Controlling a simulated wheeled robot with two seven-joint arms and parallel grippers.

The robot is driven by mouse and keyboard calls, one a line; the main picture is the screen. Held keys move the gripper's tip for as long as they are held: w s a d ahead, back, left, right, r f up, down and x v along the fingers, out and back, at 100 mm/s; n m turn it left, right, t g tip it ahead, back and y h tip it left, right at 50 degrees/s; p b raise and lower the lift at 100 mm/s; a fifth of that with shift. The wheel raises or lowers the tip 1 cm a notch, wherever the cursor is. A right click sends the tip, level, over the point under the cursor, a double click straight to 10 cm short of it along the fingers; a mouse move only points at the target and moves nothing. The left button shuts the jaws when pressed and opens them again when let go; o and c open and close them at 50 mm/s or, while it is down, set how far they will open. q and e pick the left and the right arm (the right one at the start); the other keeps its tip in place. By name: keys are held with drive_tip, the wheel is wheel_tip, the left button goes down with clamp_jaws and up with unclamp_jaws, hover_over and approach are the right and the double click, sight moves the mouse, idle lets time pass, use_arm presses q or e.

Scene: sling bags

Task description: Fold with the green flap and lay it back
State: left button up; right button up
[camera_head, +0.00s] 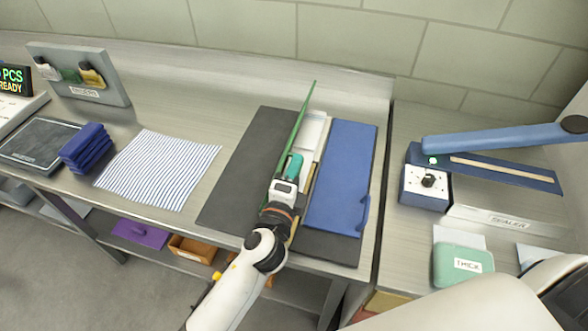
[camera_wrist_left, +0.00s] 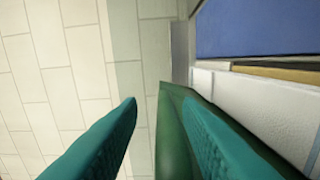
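The green flap (camera_head: 297,126) stands up nearly edge-on in the head view, a thin green strip beside a white panel (camera_head: 311,136) on the dark mat (camera_head: 244,168). A blue panel (camera_head: 341,170) lies to its right. My left gripper (camera_head: 292,160) is at the flap, on its right side in the head view. In the left wrist view the flap (camera_wrist_left: 172,130) runs between the two teal fingers, close against the right one. A clear gap shows between the flap and the left finger. My right gripper is not in view.
A striped cloth (camera_head: 160,168) lies left of the mat, with folded blue cloths (camera_head: 86,148) beyond it. A sealer with a blue lever arm (camera_head: 490,138) and a control box (camera_head: 424,186) stands at right. A green box (camera_head: 463,264) sits at front right.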

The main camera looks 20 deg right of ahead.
use_arm(q)
drive_tip(key=b+v, duration=0.1)
drive_tip(key=v, duration=1.1)
drive_tip(key=shift+b, duration=0.3)
idle(0.7)
